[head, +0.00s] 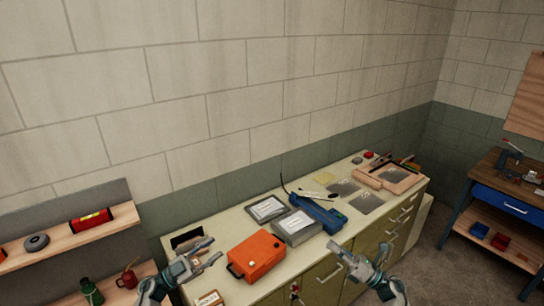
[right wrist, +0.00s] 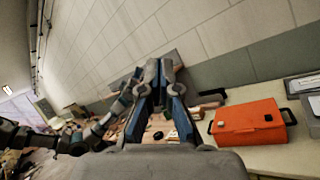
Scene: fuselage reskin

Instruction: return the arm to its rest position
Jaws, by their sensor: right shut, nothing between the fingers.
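My left gripper (head: 212,250) is at the lower left in the head view, in front of the counter's left end, with its fingers spread and nothing between them. My right gripper (head: 336,247) is at the lower right in the head view, at the counter's front edge. It is shut and empty, and its fingers also point up in the middle of the right wrist view (right wrist: 161,68). An orange case (head: 256,254) stands on the counter between the two grippers; it also shows at the right of the right wrist view (right wrist: 249,121).
The counter (head: 225,223) holds two grey trays (head: 297,227), a blue tool (head: 318,212) and flat dark sheets (head: 366,203). A shelf (head: 60,250) with a red cylinder (head: 91,220) is at left. A workbench with a blue drawer (head: 505,200) is at right. Bare floor (head: 450,250) lies between.

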